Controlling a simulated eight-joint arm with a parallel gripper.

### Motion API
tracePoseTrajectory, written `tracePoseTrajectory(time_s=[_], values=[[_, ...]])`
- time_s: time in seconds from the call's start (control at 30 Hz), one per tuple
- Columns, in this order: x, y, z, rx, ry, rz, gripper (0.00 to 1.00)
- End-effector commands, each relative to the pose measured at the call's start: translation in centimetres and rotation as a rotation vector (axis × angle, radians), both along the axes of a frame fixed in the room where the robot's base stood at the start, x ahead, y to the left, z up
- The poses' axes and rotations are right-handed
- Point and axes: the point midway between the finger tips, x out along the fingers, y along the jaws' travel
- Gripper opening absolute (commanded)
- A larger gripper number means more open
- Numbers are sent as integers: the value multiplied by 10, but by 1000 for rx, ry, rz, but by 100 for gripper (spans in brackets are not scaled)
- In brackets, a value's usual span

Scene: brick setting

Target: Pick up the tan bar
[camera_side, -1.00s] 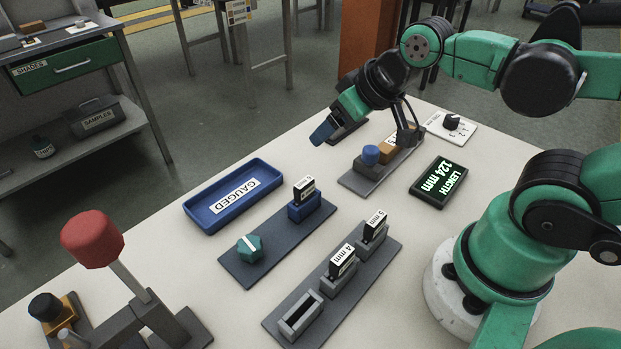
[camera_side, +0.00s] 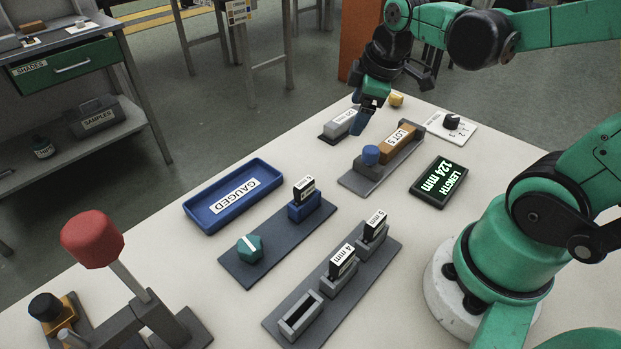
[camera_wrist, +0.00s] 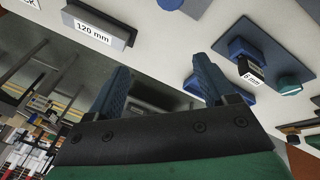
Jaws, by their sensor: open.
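The tan bar (camera_side: 397,146) lies in the grey length gauge, between a blue knob (camera_side: 370,154) at its near end and an upright stop at its far end. A white label that seems to read LOTS is on it. My gripper (camera_side: 362,108) is open and empty, to the left of the bar and beyond it, close to a grey block marked 120 mm (camera_side: 340,122). In the wrist view my two blue fingers stand apart (camera_wrist: 160,85), with the 120 mm block (camera_wrist: 98,30) to their upper left. I cannot make out the tan bar there.
A display (camera_side: 439,182) reads LENGTH 124 mm. A blue GAUGED tray (camera_side: 194,213) is at left. Two dark bases (camera_side: 255,268) (camera_side: 278,322) hold labelled blocks.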

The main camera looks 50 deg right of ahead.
Motion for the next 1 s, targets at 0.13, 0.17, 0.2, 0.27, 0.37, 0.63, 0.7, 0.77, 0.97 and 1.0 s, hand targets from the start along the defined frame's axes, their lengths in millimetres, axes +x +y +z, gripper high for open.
tracePoseTrajectory(time_s=[0.13,0.17,0.2,0.27,0.37,0.63,0.7,0.77,0.97,1.0], values=[[0,-50,-18,-87,182,325,76],[-2,-59,-22,-94,214,394,76],[-4,-70,-28,-98,251,482,76],[-8,-84,-36,-98,296,605,76],[-15,-102,-48,-87,342,765,76],[-22,-117,-65,-70,372,922,76],[-22,-117,-73,-71,371,922,76],[-22,-117,-81,-71,370,921,76],[-21,-116,-104,-73,370,921,76],[-21,-116,-107,-73,370,920,76]])
